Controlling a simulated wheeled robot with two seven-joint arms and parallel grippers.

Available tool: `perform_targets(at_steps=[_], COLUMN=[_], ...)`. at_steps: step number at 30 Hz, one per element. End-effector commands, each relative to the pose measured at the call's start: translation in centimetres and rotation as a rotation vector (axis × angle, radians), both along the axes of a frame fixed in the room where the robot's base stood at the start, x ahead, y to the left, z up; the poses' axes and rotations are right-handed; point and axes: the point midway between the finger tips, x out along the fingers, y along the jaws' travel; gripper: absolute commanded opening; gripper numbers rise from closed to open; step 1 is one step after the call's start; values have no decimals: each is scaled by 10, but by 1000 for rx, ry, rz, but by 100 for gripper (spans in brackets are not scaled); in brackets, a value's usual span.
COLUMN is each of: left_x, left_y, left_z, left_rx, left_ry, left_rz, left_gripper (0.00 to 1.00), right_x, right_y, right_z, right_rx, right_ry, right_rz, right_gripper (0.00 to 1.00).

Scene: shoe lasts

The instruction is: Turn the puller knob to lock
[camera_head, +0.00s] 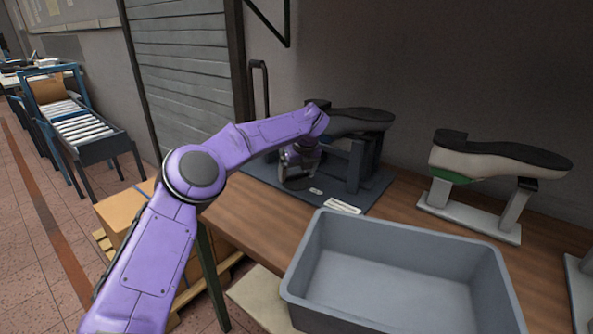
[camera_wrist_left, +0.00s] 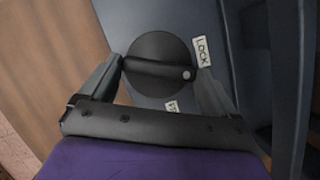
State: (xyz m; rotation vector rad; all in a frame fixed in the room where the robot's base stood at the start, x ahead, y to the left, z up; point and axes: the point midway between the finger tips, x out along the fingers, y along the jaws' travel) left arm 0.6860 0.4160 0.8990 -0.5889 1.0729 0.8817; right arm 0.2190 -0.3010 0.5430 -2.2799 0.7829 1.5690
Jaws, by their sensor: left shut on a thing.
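The puller knob (camera_wrist_left: 160,70) is a dark round disc with a raised bar across it, seen in the left wrist view. A pale dot at the bar's right end points toward the white LOCK label (camera_wrist_left: 203,52). A second label (camera_wrist_left: 172,106) below the knob is partly hidden. My left gripper (camera_wrist_left: 159,69) is shut on the knob, a finger at each end of its bar. In the head view my left gripper (camera_head: 298,165) reaches down beside the dark puller stand (camera_head: 362,158) and mostly hides the knob. My right gripper is not in view.
A dark shoe last (camera_head: 362,115) sits on the puller stand. A grey bin (camera_head: 400,225) stands at the table's front. A green-and-white last with a dark sole (camera_head: 500,155) is on a stand at right. Wooden tabletop (camera_head: 250,212) shows left of the bin.

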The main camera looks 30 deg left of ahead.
Motion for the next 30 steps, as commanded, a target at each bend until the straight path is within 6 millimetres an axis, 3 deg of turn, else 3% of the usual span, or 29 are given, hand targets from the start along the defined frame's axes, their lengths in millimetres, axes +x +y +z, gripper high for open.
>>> perform_targets(at_steps=[18, 30], left_x=[4, 5], left_y=[-3, -2], left_z=[4, 0], left_rx=[-1, -1], left_ry=[1, 0], left_rz=[435, 504], left_gripper=[60, 60], right_x=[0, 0], right_y=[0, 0], right_z=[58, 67], right_rx=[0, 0], right_ry=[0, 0], right_rz=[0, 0], right_gripper=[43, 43])
